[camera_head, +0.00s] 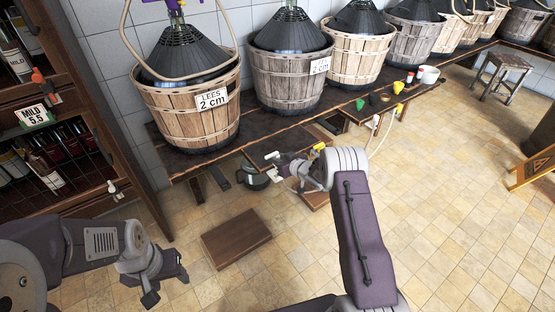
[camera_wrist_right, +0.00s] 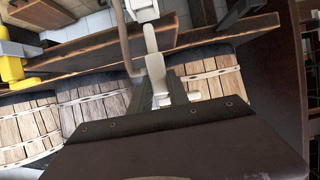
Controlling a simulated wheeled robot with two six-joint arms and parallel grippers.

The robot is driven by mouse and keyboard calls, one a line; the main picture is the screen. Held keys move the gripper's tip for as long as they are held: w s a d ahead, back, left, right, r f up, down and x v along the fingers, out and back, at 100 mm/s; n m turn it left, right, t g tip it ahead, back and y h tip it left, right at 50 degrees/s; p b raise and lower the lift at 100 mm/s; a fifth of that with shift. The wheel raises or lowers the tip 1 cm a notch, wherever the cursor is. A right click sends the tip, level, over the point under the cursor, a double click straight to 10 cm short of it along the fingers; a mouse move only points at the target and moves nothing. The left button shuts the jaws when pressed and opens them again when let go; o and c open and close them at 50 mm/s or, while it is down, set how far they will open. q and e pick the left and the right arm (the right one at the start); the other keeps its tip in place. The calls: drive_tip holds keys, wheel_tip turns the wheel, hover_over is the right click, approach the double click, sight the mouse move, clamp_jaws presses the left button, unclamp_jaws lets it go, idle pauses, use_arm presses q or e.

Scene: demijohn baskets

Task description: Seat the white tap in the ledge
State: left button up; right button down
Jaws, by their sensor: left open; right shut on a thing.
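The white tap (camera_wrist_right: 155,65) is held between the fingers of my right gripper (camera_wrist_right: 165,92) in the right wrist view. In the head view, my right gripper (camera_head: 284,168) is in front of the bench's front edge, with white parts (camera_head: 271,155) showing at its fingertips. The ledge (camera_head: 348,117) juts from the bench front to the right, with coloured taps on it, including a green one (camera_head: 360,104) and a yellow one (camera_head: 398,88). My left gripper (camera_head: 166,284) is open and empty, low above the floor at the lower left.
Wicker-style wooden baskets with dark demijohns (camera_head: 192,105) line the bench (camera_head: 180,165). A white mug (camera_head: 428,75) stands right of the taps. A bottle shelf (camera_head: 60,160) stands at left.

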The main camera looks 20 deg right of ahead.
drive_tip(key=shift+r+p, duration=1)
drive_tip(key=shift+r, duration=0.4)
drive_tip(key=shift+f, duration=0.1)
drive_tip(key=shift+f+b, duration=1.2)
drive_tip(key=shift+f, duration=0.25)
drive_tip(key=shift+r+p, duration=0.1)
drive_tip(key=shift+p, duration=0.2)
wheel_tip(320, 180, down, 7)
drive_tip(key=b, duration=0.5)
idle(1.9)
drive_tip(key=c, duration=1.2)
unclamp_jaws()
drive_tip(key=shift+o, duration=0.2)
